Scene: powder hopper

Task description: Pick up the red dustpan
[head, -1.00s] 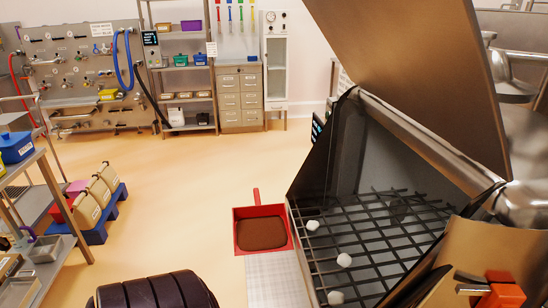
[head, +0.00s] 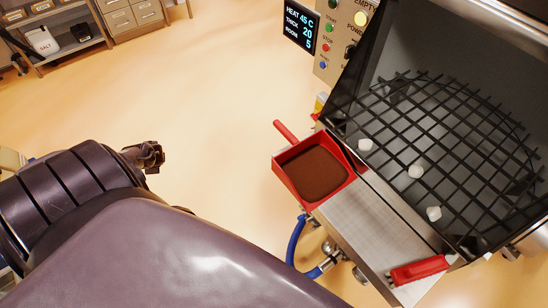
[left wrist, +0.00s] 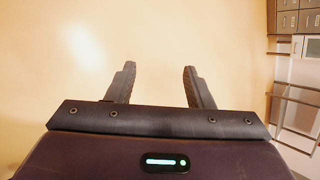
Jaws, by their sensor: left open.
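The red dustpan (head: 316,172) sits at the far end of a metal ledge beside the hopper in the head view. It holds brown powder, and its red handle (head: 285,131) points up and to the left. My left gripper (head: 153,155) is left of the dustpan in the head view, apart from it, over open floor. In the left wrist view its two fingers (left wrist: 156,85) are spread with nothing between them. The dustpan does not show in the left wrist view. My right gripper is not in view.
The hopper's black grate (head: 435,150) with white lumps lies right of the dustpan. A red-handled tool (head: 420,270) lies at the near end of the metal ledge (head: 375,225). A blue hose (head: 296,245) hangs below. A control panel (head: 340,35) stands behind. The floor to the left is clear.

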